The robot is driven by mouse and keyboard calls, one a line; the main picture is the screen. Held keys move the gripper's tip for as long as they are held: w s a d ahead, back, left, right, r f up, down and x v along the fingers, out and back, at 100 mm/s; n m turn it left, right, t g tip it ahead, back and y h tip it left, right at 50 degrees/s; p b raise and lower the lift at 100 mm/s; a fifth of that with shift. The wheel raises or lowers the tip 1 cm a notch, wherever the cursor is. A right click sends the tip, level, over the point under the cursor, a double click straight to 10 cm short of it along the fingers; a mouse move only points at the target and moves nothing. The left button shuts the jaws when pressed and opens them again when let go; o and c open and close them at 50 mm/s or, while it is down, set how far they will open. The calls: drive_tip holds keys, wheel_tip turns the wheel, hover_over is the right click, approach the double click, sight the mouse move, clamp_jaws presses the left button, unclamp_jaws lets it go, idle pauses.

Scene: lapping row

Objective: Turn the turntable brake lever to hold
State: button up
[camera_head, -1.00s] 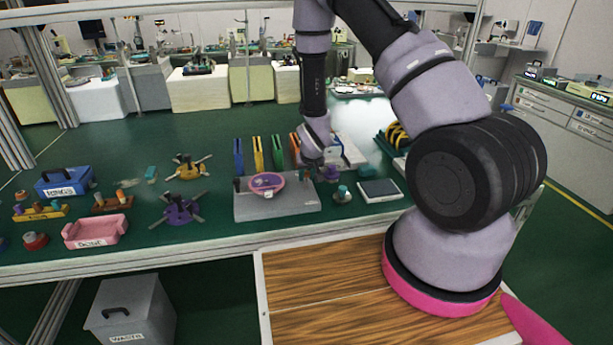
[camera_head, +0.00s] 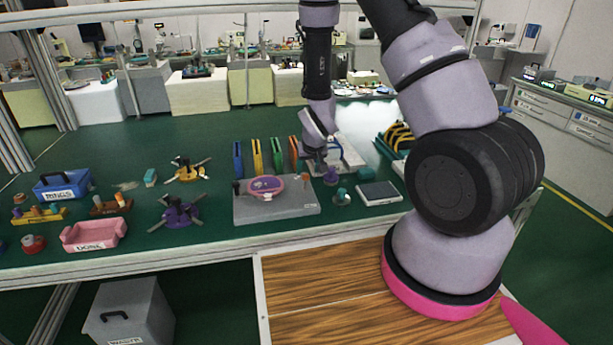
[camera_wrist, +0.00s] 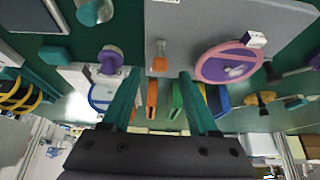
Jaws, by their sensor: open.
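The turntable is a pink-rimmed purple disc (camera_head: 265,186) on a grey base block (camera_head: 280,210) at the middle of the bench. The disc also shows at the upper right of the wrist view (camera_wrist: 228,64), with a small white block on its rim. A small orange piece (camera_wrist: 159,63), seemingly the brake lever, stands at the edge of the grey base in the wrist view. My gripper (camera_wrist: 159,73) is open, its teal fingers on either side of that piece in the picture; I cannot tell whether they touch it. In the head view my gripper (camera_head: 320,165) is beyond the base's right corner.
Upright coloured holders (camera_head: 257,154) stand behind the turntable. A purple knob (camera_head: 331,176), a teal-topped piece (camera_head: 342,197) and a dark flat pad (camera_head: 378,192) lie to the right. A pink tray (camera_head: 94,234) and a blue bin (camera_head: 64,184) are at the left.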

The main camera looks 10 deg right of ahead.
drive_tip(key=v, duration=0.3)
drive_tip(key=shift+s+r, duration=0.15)
drive_tip(key=shift+r, duration=0.1)
drive_tip(key=c, duration=0.5)
drive_tip(key=shift+w+d+r, duration=0.1)
drive_tip(key=shift+w+r, duration=0.1)
drive_tip(key=shift+w, duration=0.35)
drive_tip(key=shift+w+r, duration=0.2)
drive_tip(key=shift+w, duration=0.35)
clamp_jaws()
wheel_tip(320, 180, up, 2)
drive_tip(key=g, duration=0.1)
hover_over(305, 186)
drive_tip(key=w, duration=0.1)
drive_tip(key=x, duration=1)
drive_tip(key=shift+w+d+f, duration=0.1)
drive_tip(key=shift+d, duration=0.05)
drive_tip(key=s, duration=0.3)
drive_tip(key=shift+s, duration=0.55)
